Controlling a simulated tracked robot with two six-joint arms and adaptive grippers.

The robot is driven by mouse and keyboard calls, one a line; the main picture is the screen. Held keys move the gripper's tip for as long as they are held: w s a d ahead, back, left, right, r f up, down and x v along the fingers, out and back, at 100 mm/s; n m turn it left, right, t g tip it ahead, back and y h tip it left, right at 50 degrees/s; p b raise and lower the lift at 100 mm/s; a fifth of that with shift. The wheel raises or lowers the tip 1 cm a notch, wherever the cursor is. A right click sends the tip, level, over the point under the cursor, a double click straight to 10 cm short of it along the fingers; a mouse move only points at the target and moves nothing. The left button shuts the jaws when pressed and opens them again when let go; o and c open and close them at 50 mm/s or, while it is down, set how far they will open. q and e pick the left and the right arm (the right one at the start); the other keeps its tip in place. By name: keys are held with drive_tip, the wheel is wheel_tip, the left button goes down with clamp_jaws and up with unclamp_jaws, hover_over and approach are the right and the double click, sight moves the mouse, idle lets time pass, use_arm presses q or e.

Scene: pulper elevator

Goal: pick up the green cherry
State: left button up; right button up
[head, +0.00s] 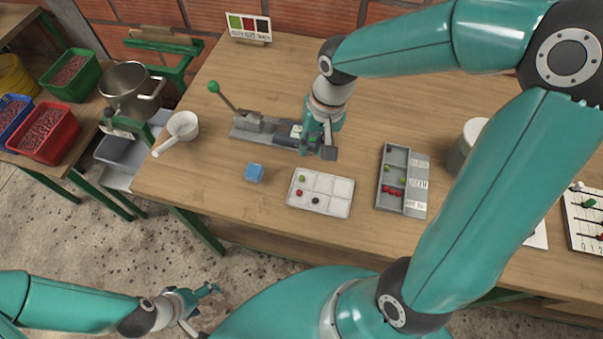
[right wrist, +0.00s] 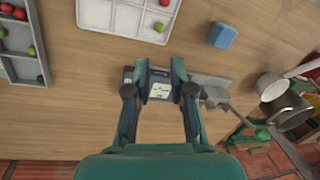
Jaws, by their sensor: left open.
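A white compartment tray (head: 328,207) lies on the table with a green cherry (head: 301,179), a red cherry (head: 298,193) and a dark cherry (head: 315,201) in its cells. The green cherry also shows in the right wrist view (right wrist: 159,27), near the tray's corner. A grey divided tray (head: 416,172) to its right holds green and red cherries. My right gripper (head: 320,151) is beyond the white tray, over a small device with a pale display (right wrist: 160,91). Its fingers are apart with no cherry between them. My left gripper (head: 208,300) is open and empty, off the table's front.
A blue cube (head: 254,172) stands left of the white tray. A lever tool (head: 250,125) and a white cup with a handle (head: 183,125) stand further left. A cylindrical container (head: 460,150) stands right of the grey tray. Bare wood lies between the two trays.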

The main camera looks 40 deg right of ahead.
hover_over(302, 176)
drive_tip(key=d, duration=0.1)
wheel_tip(302, 176, down, 6)
drive_tip(key=shift+s+d+r, duration=0.1)
drive_tip(key=shift+s, duration=0.05)
drive_tip(key=shift+a+f, duration=0.15)
drive_tip(key=shift+f, duration=0.8)
drive_tip(key=shift+a+f, duration=0.2)
drive_tip(key=shift+f, duration=0.7)
drive_tip(key=shift+a+f, duration=0.15)
drive_tip(key=shift+f, duration=0.8)
drive_tip(key=shift+c, duration=0.4)
drive_tip(key=shift+c, duration=1.1)
